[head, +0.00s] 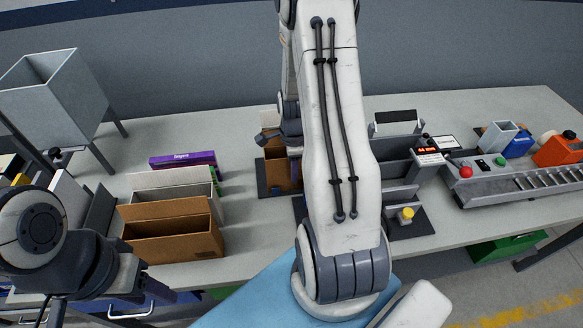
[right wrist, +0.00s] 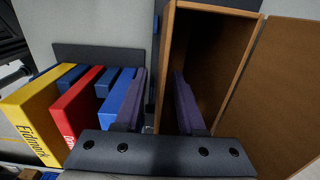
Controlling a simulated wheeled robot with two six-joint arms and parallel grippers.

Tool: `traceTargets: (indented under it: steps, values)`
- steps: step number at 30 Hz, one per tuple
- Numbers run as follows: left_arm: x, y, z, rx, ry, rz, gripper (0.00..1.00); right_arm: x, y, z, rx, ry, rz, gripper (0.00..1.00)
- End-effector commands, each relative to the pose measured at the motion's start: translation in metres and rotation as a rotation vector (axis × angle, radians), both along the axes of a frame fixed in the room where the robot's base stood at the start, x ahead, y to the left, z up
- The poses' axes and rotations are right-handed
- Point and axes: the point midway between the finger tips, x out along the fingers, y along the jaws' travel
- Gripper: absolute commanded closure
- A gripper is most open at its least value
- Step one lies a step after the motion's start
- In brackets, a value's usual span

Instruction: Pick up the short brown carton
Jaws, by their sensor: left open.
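A brown open-topped carton (head: 277,172) stands on the table near the middle of the head view, partly hidden by my right arm. In the right wrist view, a brown carton (right wrist: 212,60) stands open with a wide flap to the right. My right gripper (right wrist: 160,73) has its fingers apart. One finger is inside the carton opening and the other is outside, with the side wall between them. A light gap shows beside the wall. My left gripper (head: 112,278) is low at the left, apart from this carton; its fingertips are hard to make out.
A longer brown carton (head: 172,240) stands at the table's front left, with a purple box (head: 183,159) behind. Yellow (right wrist: 38,110), red (right wrist: 78,105) and blue boxes stand left of my right gripper. A roller unit (head: 535,182) stands at right. Bare table (head: 245,225) shows between.

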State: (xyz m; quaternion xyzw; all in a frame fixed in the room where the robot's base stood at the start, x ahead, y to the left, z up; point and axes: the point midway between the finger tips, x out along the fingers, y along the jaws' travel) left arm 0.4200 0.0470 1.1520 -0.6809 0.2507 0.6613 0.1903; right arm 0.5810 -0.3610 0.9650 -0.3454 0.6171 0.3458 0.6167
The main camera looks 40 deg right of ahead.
Motion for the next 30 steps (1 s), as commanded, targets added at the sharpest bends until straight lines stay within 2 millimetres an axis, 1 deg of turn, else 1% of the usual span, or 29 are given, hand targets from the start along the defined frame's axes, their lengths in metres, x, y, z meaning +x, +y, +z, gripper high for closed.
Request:
traceTargets:
  steps: [2,7,8,9,10,11,30]
  values:
    - [0.0,0.0001,0.0006,0.0,0.0,0.0,0.5,-0.0003,-0.0002,-0.0029,0.001,0.001,0.0,0.61]
    - [-0.0001,0.0001,0.0002,0.0,0.0,0.0,0.5,0.0,-0.0004,-0.003,-0.001,-0.001,-0.001,0.61]
    - [-0.0001,0.0001,0.0002,0.0,0.0,0.0,0.5,-0.0001,-0.0005,-0.003,-0.001,-0.001,-0.001,0.65]
    - [-0.0001,0.0001,0.0002,0.0,0.0,0.0,0.5,-0.0001,-0.0005,-0.003,-0.001,-0.001,-0.001,0.8]
    - [-0.0001,0.0001,0.0002,0.0,0.0,0.0,0.5,-0.0001,-0.0005,-0.0029,-0.001,-0.001,-0.001,0.92]
    - [-0.0001,0.0001,0.0002,0.0,0.0,0.0,0.5,0.0,-0.0006,-0.0029,-0.001,-0.001,-0.001,1.0]
    - [-0.0001,0.0001,0.0002,0.0,0.0,0.0,0.5,0.0,-0.0005,-0.0026,-0.001,-0.001,0.0,1.0]
